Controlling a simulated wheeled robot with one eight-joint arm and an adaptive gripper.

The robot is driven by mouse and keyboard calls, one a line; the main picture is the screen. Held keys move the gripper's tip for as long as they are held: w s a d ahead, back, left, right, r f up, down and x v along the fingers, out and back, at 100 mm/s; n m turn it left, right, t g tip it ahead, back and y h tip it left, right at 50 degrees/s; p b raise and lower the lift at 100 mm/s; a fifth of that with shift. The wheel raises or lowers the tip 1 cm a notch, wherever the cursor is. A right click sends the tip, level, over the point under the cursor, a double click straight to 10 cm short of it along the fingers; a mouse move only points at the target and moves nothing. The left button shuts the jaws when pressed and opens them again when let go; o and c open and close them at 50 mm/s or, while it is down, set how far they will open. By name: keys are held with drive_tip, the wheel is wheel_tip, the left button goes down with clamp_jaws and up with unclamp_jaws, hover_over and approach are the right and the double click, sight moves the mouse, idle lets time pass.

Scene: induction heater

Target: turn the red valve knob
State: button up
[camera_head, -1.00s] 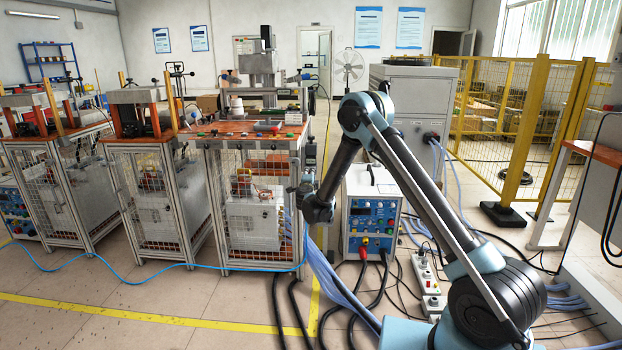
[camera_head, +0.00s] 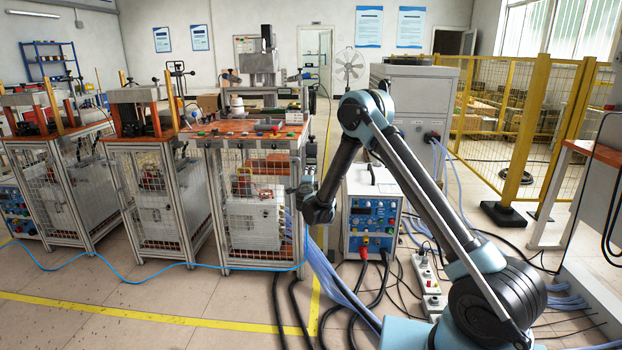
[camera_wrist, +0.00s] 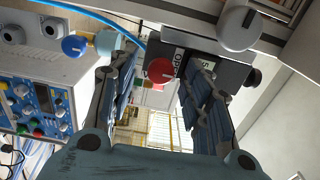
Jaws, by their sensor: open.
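A round red knob (camera_wrist: 162,70) with a pale line on its face shows in the wrist view, in front of a dark block (camera_wrist: 208,70) with white labels, one reading like "OPEN". My gripper (camera_wrist: 160,62) is open, with one finger to the left of this knob and one to the right. I see a gap on the left; the right finger overlaps the dark block, and contact there cannot be told. In the head view, my gripper (camera_head: 308,170) is small and dark at the right edge of the nearest caged bench, and the red knob cannot be made out.
A grey round knob (camera_wrist: 239,25) is at upper right. A blue-panelled power unit (camera_head: 372,225) stands right of the caged bench (camera_head: 250,215). Cables lie on the floor.

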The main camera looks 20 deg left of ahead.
drive_tip(key=v, duration=1)
drive_tip(key=shift+s, duration=0.4)
